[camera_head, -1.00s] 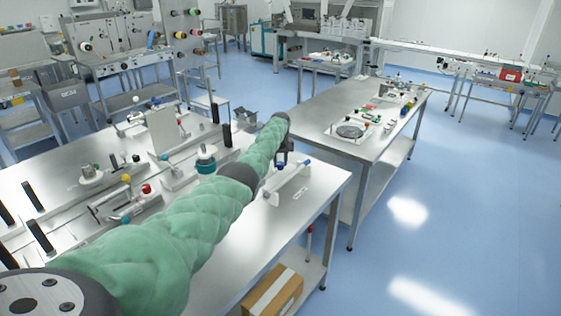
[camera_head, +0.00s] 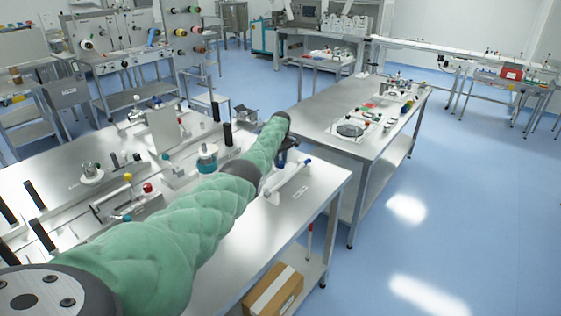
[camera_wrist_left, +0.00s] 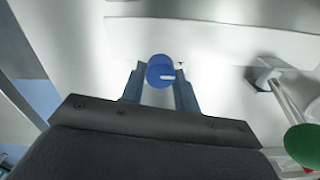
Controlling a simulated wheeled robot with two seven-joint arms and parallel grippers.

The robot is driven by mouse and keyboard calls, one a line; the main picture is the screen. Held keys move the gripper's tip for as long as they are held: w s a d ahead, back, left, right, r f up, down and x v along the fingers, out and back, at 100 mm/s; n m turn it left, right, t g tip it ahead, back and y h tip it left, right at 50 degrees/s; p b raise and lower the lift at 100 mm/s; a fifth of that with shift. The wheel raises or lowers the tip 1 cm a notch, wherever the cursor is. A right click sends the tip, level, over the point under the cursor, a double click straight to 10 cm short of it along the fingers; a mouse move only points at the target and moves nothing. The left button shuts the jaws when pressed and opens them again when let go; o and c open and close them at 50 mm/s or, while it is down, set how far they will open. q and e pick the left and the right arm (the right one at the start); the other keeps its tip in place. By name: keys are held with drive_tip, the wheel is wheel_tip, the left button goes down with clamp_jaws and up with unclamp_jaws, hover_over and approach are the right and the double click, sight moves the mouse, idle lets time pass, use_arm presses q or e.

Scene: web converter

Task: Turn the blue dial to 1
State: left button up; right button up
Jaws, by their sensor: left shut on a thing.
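The blue dial (camera_wrist_left: 158,68) is round and sits on a pale surface in the left wrist view. A short white mark lies on its lower right part and points right. A small dark mark shows on the pale surface just right of the dial. My left gripper (camera_wrist_left: 160,76) is shut on the dial, with one dark finger at each side. In the head view my left gripper (camera_head: 286,156) is small and dark, at the right end of the metal table (camera_head: 322,185); the held dial cannot be made out there. My right gripper is in no view.
A green knob (camera_wrist_left: 304,143) is at the lower right of the left wrist view, beside a pale bar. In the head view, rollers and posts (camera_head: 34,196) crowd the table's left part. A second table (camera_head: 315,113) stands behind. The blue floor (camera_head: 460,200) at right is clear.

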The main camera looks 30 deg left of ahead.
sight(281, 161)
use_arm(q)
drive_tip(key=shift+w+r, duration=0.1)
drive_tip(key=shift+r, duration=0.15)
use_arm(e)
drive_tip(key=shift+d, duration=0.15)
use_arm(q)
drive_tip(key=o, duration=1)
drive_tip(key=shift+c, duration=0.2)
drive_tip(key=shift+f, duration=0.15)
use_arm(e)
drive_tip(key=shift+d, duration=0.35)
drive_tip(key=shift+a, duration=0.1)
use_arm(q)
drive_tip(key=shift+r, duration=0.45)
wheel_tip(281, 161, up, 6)
drive_tip(key=shift+f+b, duration=0.15)
drive_tip(key=shift+b, duration=0.85)
drive_tip(key=shift+r, duration=0.65)
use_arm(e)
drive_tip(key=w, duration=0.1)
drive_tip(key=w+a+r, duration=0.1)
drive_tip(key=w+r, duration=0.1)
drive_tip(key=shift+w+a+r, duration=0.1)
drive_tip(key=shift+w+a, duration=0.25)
